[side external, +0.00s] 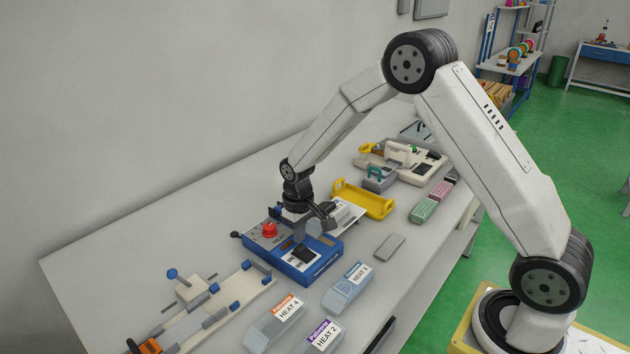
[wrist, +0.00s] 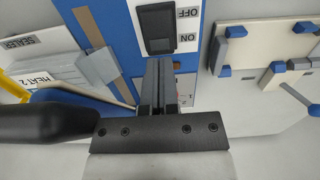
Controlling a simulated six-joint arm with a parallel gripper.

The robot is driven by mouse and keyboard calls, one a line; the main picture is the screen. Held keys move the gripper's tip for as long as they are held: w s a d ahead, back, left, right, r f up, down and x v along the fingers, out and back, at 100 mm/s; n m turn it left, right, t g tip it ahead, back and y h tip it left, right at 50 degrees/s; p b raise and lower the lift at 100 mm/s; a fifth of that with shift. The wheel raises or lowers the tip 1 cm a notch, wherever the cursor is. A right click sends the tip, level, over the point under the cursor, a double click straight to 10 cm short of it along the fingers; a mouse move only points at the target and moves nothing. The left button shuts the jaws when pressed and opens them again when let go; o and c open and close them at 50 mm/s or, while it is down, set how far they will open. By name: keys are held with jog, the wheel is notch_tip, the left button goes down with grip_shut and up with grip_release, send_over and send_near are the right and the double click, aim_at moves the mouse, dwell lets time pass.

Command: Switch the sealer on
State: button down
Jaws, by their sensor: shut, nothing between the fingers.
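The blue sealer (side external: 322,266) stands on the table below my arm. In the wrist view its blue top (wrist: 206,80) carries a black rocker switch (wrist: 157,25), marked OFF at the upper end and ON at the lower end. Which end is pressed in I cannot tell. My gripper (side external: 299,240) is shut and empty, pointing down over the sealer. In the wrist view its fingertips (wrist: 158,62) are just below the ON end of the rocker; contact is not clear. In the side view the arm's end hides part of the sealer's top.
A red knob (side external: 269,230) rises from the sealer's left part. A fixture with blue blocks (side external: 205,303) stands at the left. Pouches marked HEAT 4 (side external: 265,331) and HEAT 2 (side external: 312,345) lie in front. A yellow tray (side external: 375,204) sits behind. A grey block (side external: 390,246) lies to the right.

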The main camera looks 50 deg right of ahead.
aim_at(302, 250)
jog(key=shift+f, duration=1.3)
dwell(1.4)
jog(key=shift+r, duration=3.5)
jog(key=shift+s+a+r, duration=0.1)
jog(key=shift+s+r, duration=0.2)
jog(key=shift+s, duration=0.15)
jog(key=s+a+r+t, duration=0.2)
jog(key=s+r, duration=0.1)
jog(key=s, duration=1.4)
jog(key=shift+s+r+t, duration=0.2)
jog(key=shift+s+t, duration=0.1)
jog(key=shift+s, duration=0.05)
jog(key=shift+w, duration=0.1)
